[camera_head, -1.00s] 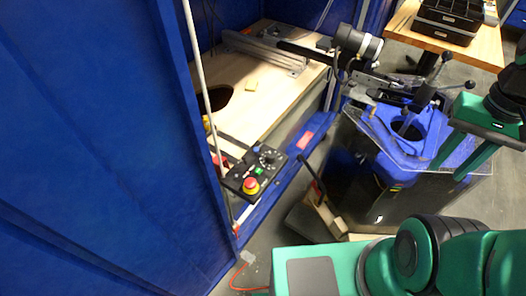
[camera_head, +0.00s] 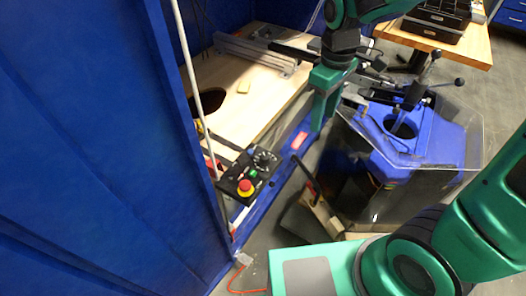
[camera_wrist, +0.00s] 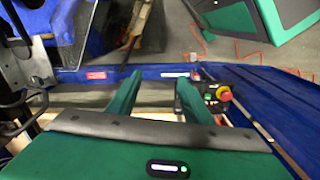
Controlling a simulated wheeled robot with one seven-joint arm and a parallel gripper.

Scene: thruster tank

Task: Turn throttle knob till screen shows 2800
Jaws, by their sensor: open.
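The throttle knob (camera_head: 263,158) is a dark round dial with pale marks on a black control box (camera_head: 236,179). The box also carries a green button (camera_head: 253,174) and a red emergency stop (camera_head: 245,187) on a yellow base. My gripper (camera_head: 320,118) is open, fingers down, to the right of the box and apart from it. In the wrist view my gripper (camera_wrist: 158,77) has an empty gap between two green fingers. The emergency stop (camera_wrist: 223,93) shows right of the right finger; the knob is not clearly visible there. I cannot make out a screen with a number.
A wooden bench top (camera_head: 250,110) with a round hole lies behind the box. Blue panels (camera_head: 90,150) and a white pole (camera_head: 187,70) stand left. A blue machine with a clear cover (camera_head: 425,140) stands right. Grey floor (camera_head: 262,238) shows in front.

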